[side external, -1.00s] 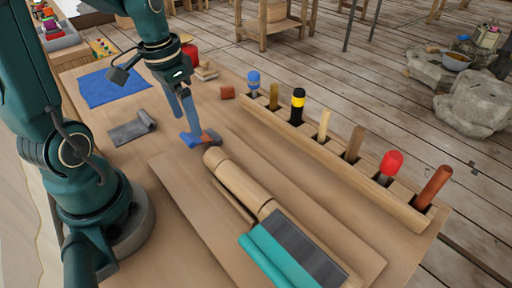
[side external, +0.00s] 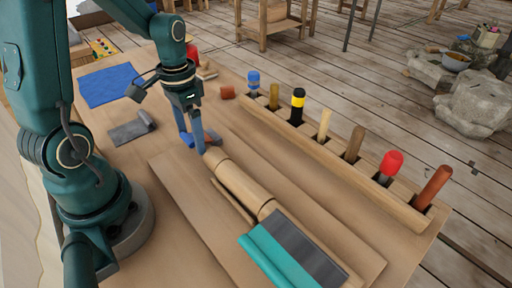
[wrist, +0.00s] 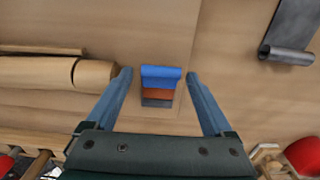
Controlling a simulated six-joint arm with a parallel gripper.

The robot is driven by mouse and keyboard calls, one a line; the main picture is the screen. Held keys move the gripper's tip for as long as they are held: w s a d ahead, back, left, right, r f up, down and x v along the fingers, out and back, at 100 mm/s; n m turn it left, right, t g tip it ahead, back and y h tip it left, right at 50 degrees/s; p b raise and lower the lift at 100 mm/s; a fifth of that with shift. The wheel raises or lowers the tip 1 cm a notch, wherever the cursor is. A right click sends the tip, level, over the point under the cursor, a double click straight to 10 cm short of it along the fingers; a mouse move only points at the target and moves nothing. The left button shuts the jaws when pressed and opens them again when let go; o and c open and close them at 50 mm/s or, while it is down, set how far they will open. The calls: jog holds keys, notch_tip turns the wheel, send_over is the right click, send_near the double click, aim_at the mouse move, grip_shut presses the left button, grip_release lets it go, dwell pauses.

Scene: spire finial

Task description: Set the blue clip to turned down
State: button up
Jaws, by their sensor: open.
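The small blue clip (wrist: 160,72) shows in the wrist view as a blue bar with a reddish-brown part and a dark grey part below it in the picture. In the side view its blue end (side external: 187,139) shows beside my fingers, which hide part of it. My gripper (wrist: 158,76) is open, with one finger left and one right of the clip and a gap on each side. In the side view my gripper (side external: 192,141) points down at the clip, close to the board. I cannot tell how far the fingertips are above the board.
A turned wooden spindle (side external: 238,181) lies close by, with a grey and teal piece (side external: 290,255) at its near end. A rack (side external: 340,159) of several upright tools stands to the right. A grey rolled sheet (side external: 131,129) and blue cloth (side external: 110,86) lie to the left.

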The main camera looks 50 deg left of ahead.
aim_at(189, 137)
jog(key=shift+f, duration=0.1)
grip_shut()
jog(key=shift+s+f+t, duration=0.15)
jog(key=shift+f+t, duration=0.05)
jog(key=shift+t, duration=0.4)
grip_release()
jog(key=shift+s+r, duration=0.15)
jog(key=shift+r, duration=1.15)
jog(key=shift+s+r, duration=0.15)
jog(key=shift+r, duration=1.1)
